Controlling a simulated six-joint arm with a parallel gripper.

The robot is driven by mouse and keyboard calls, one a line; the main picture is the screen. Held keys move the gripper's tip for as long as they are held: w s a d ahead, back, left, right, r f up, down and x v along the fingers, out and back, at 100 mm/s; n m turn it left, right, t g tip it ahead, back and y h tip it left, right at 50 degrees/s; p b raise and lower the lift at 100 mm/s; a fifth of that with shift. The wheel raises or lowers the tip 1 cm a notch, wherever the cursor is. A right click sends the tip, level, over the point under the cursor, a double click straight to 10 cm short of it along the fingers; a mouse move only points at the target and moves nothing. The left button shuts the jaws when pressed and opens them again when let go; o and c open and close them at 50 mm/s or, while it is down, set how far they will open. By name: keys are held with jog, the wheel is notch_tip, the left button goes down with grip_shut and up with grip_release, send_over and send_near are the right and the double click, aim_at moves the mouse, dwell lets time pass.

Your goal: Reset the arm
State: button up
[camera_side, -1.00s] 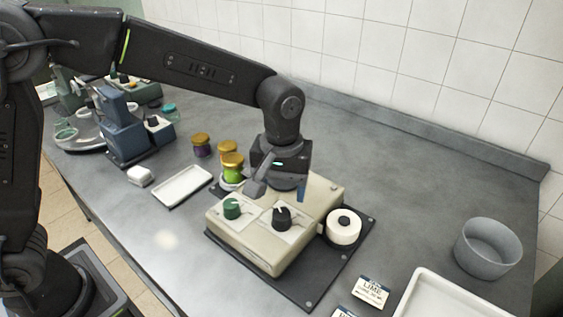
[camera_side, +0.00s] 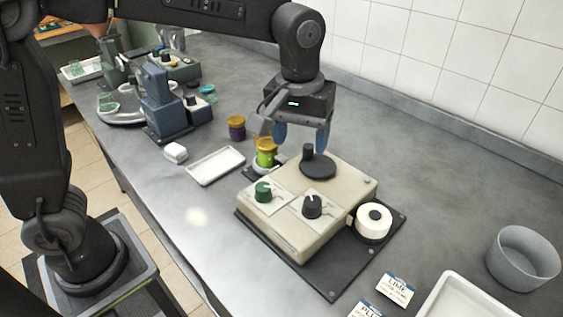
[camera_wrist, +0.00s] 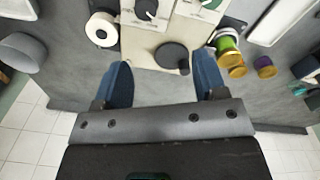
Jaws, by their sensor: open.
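My gripper (camera_side: 301,138) is open and empty, raised above the cream machine (camera_side: 320,195) with its blue-padded fingers apart. In the wrist view my gripper (camera_wrist: 164,78) has the machine's black round disc with its upright post (camera_wrist: 172,56) showing beyond and between the fingers. The disc (camera_side: 318,165) sits on the machine's top at the back. A green jar with a gold lid (camera_side: 266,152) stands at the machine's left side, apart from the fingers in the side view. A purple jar with a gold lid (camera_side: 237,130) stands behind it.
The machine carries a green knob (camera_side: 263,192), a black knob (camera_side: 312,206) and a white roll (camera_side: 373,222). A white tray (camera_side: 204,174) lies left, a blue device (camera_side: 163,100) farther back. A grey bowl (camera_side: 528,254) and label cards (camera_side: 396,289) are at right.

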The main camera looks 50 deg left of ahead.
jog(key=s+a+m+t, duration=0.4)
jog(key=s+a+t, duration=0.1)
jog(key=s+a, duration=0.8)
jog(key=s, duration=0.3)
jog(key=shift+s+a+r+m, duration=0.15)
jog(key=shift+s+m, duration=0.15)
jog(key=shift+s, duration=0.05)
